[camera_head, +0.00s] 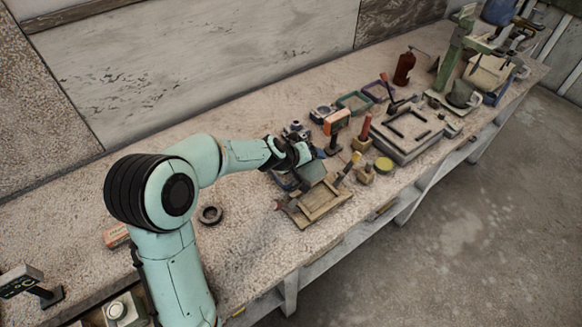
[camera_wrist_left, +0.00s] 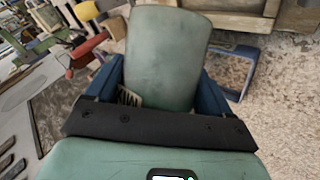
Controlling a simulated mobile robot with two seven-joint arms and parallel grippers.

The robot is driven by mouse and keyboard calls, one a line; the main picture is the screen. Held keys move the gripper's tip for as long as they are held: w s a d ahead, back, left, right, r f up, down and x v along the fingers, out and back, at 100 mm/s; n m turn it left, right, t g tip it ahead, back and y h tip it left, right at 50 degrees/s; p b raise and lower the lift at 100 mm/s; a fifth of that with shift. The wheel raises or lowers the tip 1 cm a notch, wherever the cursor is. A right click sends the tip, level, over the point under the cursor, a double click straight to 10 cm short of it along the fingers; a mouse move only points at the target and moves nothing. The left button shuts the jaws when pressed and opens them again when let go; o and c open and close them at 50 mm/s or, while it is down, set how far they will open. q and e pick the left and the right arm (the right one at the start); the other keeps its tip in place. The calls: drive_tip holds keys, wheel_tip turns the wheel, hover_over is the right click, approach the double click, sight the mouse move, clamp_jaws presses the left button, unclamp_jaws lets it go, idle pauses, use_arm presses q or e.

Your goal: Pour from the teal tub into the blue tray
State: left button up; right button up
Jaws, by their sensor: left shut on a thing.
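My left gripper (camera_head: 303,160) is over the workbench, shut on the teal tub (camera_head: 313,172). In the left wrist view the tub (camera_wrist_left: 166,50) fills the space between the two blue fingers of the gripper (camera_wrist_left: 160,85). I see its smooth outer face; its opening and contents are hidden. The blue tray (camera_head: 284,181) is on the bench under and beside the gripper, mostly covered by it. Part of its blue rim (camera_wrist_left: 245,78) shows right of the tub in the left wrist view. I cannot tell how far the tub is tilted. My right gripper is out of view.
A wooden frame (camera_head: 322,202) lies near the bench's front edge, just in front of the gripper.

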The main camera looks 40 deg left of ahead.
use_arm(q)
drive_tip(key=shift+a+r+n+h+b, duration=0.25)
drive_tip(key=shift+r+n+h+b, duration=0.35)
drive_tip(key=shift+h, duration=0.4)
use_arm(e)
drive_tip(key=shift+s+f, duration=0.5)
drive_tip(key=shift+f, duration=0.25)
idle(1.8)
use_arm(q)
drive_tip(key=shift+w+a+r+g+h, duration=0.1)
drive_tip(key=shift+r+g+h, duration=0.15)
drive_tip(key=shift+g+h, duration=0.15)
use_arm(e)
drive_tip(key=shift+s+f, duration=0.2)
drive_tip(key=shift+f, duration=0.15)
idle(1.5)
